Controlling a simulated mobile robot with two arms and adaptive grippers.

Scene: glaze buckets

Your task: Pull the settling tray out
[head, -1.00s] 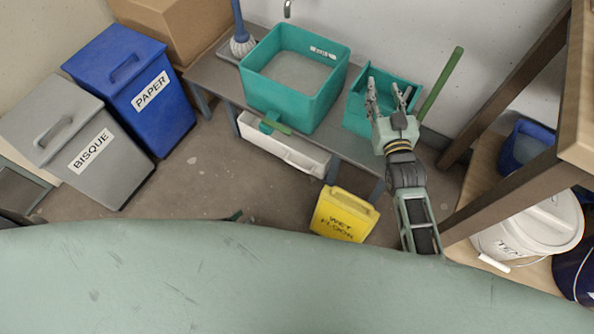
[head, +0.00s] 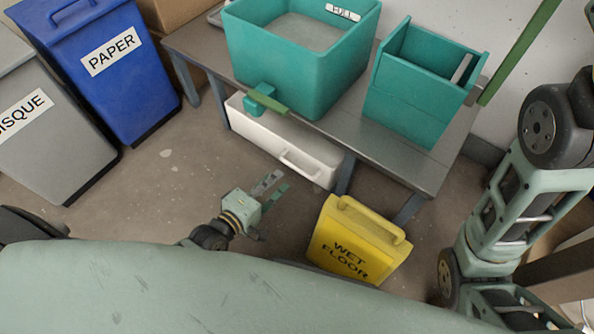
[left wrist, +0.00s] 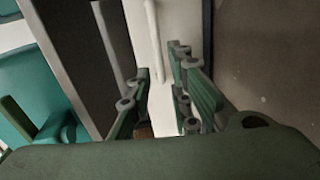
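The white settling tray (head: 255,128) sits under the metal bench, with a bar handle (head: 300,164) on its front. My left gripper (head: 274,185) is open and empty in front of the tray, just short of the handle. In the left wrist view, my left gripper's fingers (left wrist: 163,78) are spread apart, with the white tray front (left wrist: 177,18) and its handle bar (left wrist: 153,40) beyond them. My right arm shows at the right of the head view, but its gripper is out of the picture.
A yellow wet-floor sign (head: 352,243) stands right of my left gripper. The bench (head: 400,158) holds a large teal tank (head: 300,75) with a tap and a smaller teal bin (head: 420,95). Blue (head: 110,90) and grey (head: 50,140) bins stand left. Floor between is clear.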

